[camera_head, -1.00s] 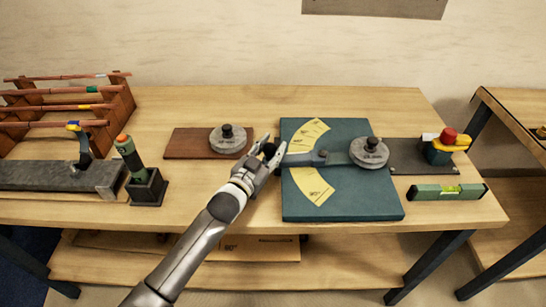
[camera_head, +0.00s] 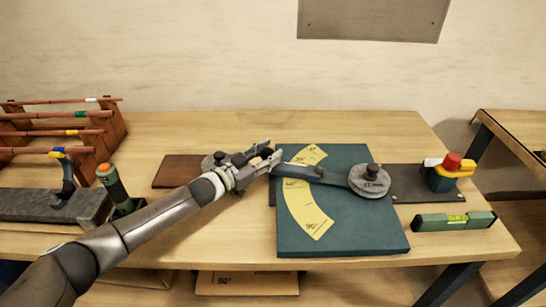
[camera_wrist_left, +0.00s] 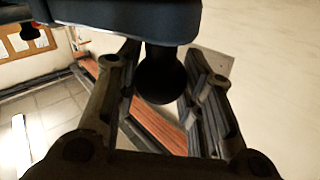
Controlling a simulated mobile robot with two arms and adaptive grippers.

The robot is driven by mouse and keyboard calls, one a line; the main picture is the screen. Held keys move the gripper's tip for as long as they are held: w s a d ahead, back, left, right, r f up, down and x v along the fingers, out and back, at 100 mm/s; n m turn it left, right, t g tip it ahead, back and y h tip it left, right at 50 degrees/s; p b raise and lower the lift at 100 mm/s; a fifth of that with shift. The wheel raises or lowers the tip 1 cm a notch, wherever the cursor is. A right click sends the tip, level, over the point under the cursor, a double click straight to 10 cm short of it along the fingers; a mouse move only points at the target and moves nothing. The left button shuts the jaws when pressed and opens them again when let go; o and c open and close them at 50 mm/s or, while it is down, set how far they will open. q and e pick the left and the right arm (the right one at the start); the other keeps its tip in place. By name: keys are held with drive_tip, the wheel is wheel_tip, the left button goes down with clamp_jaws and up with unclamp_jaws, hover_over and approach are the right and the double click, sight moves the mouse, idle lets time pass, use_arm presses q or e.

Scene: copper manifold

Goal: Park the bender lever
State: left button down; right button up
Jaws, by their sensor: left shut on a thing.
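The bender lever (camera_head: 297,170) is a blue-grey bar running left from a round grey wheel (camera_head: 370,181) over the teal bender plate (camera_head: 357,232). It crosses the yellow angle scale (camera_head: 304,205) toward its far end, with the 90 mark on the near side uncovered. My left gripper (camera_head: 266,156) is shut on the lever's free end, at its dark knob. In the left wrist view the black knob (camera_wrist_left: 163,78) sits between the fingers, below the lever bar (camera_wrist_left: 130,18). My right gripper is not in view.
A green-handled tool (camera_head: 113,186) stands at left near a pipe rack (camera_head: 105,140). A green level (camera_head: 454,221) and a red-topped device (camera_head: 448,171) are at right. The back of the table is clear.

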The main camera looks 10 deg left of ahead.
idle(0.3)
use_arm(q)
drive_tip(key=c, duration=1)
unclamp_jaws()
drive_tip(key=shift+o, duration=0.2)
drive_tip(key=shift+s, duration=0.1)
drive_tip(key=v, duration=1.2)
